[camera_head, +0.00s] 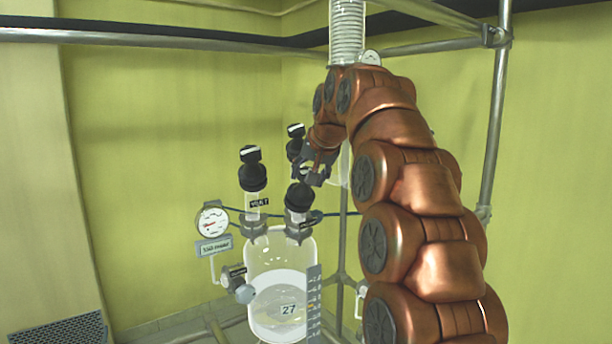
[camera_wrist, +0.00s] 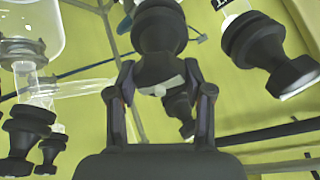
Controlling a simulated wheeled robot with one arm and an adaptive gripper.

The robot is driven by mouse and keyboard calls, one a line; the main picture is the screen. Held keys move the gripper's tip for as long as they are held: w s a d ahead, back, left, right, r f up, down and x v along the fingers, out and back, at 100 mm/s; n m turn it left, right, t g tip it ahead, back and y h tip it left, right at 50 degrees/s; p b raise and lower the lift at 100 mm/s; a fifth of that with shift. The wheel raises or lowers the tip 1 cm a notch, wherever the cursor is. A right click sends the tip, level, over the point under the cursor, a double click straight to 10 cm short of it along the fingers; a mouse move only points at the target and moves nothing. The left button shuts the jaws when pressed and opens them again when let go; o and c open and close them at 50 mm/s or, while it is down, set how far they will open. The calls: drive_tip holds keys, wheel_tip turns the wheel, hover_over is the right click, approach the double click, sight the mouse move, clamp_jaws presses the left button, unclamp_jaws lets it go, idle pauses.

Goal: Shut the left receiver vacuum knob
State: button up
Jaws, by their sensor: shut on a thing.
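The left receiver is a clear glass vessel (camera_head: 262,262) marked 27, partly filled with liquid. A black knob (camera_head: 299,197) stands on its right neck, above a small dark label too blurred to read. My gripper (camera_head: 312,178) reaches this knob from above and behind. In the wrist view the fingers of my gripper (camera_wrist: 160,88) stand on either side of a black knob (camera_wrist: 158,35) with a pale bar on its top, and are shut on it. Another black knob (camera_head: 253,172), with a dark label below it, stands upright on the left neck; it also shows in the wrist view (camera_wrist: 268,50).
A round gauge (camera_head: 212,222) and a side valve (camera_head: 240,285) are left of the vessel. A further black knob (camera_head: 296,140) stands behind my gripper. Metal frame tubes (camera_head: 497,110) surround the glassware. More black knobs (camera_wrist: 25,130) hang at the left of the wrist view.

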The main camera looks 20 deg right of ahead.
drive_tip(key=m+g+h+p, duration=0.1)
drive_tip(key=m, duration=0.4)
drive_tip(key=shift+f+m, duration=0.15)
drive_tip(key=shift+m, duration=0.25)
drive_tip(key=m+g+p, duration=0.1)
drive_tip(key=m, duration=0.3)
drive_tip(key=shift+m+h, duration=0.3)
drive_tip(key=m+g+p, duration=0.1)
drive_tip(key=m+p, duration=0.1)
drive_tip(key=m, duration=0.1)
drive_tip(key=m+g+p, duration=0.1)
drive_tip(key=m+p, duration=0.1)
drive_tip(key=shift+m, duration=0.4)
drive_tip(key=shift+m+p, duration=0.7)
drive_tip(key=shift+m, duration=0.2)
drive_tip(key=o, duration=1.1)
drive_tip(key=shift+o, duration=0.3)
